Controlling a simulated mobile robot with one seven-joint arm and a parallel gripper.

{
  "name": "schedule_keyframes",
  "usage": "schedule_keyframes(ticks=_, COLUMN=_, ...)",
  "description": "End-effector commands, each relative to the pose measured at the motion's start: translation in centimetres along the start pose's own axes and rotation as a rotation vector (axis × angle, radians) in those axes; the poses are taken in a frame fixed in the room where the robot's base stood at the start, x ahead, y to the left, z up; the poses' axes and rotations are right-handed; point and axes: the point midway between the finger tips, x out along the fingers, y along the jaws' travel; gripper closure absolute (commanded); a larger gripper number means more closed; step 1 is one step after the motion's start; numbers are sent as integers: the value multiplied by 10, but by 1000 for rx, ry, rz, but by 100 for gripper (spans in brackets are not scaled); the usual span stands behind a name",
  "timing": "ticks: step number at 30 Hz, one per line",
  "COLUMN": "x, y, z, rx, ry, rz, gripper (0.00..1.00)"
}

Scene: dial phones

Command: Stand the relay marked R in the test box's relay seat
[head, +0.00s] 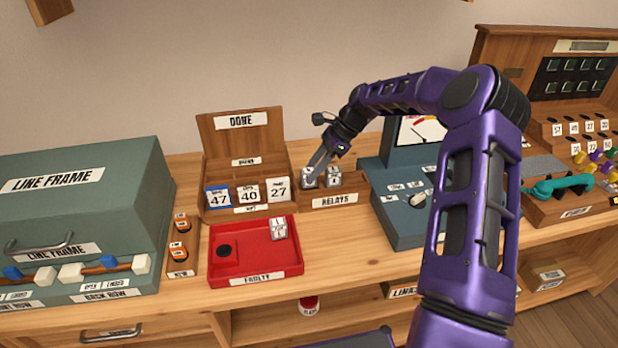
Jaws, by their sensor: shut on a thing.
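My gripper (317,166) reaches down from the upper right into the wooden box labelled RELAYS (335,200). It is shut on the left relay (308,181), a small pale block in that box. A second relay (334,179) stands just to its right. The marks on both are too small to read, so I cannot tell which is R. I cannot see whether the held relay is off the box floor. The teal-grey box with a screen (402,228), right of the relays, may be the test box; its relay seat cannot be made out.
A red FAULTY tray (222,272) holds a pale block (278,229). The DONE rack (215,150) with number cards stands behind it. The LINE FRAME cabinet (125,195) fills the left. A teal handset (560,186) lies right of my arm. Bare bench shows before the RELAYS box.

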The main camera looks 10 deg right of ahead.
Motion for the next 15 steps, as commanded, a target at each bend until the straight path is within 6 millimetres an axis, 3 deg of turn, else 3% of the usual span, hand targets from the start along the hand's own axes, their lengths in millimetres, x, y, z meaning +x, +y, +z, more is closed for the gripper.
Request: schedule_keyframes(ticks=15, x=-29, y=0, z=20, rx=-1, ry=0, rz=-1, gripper=100)
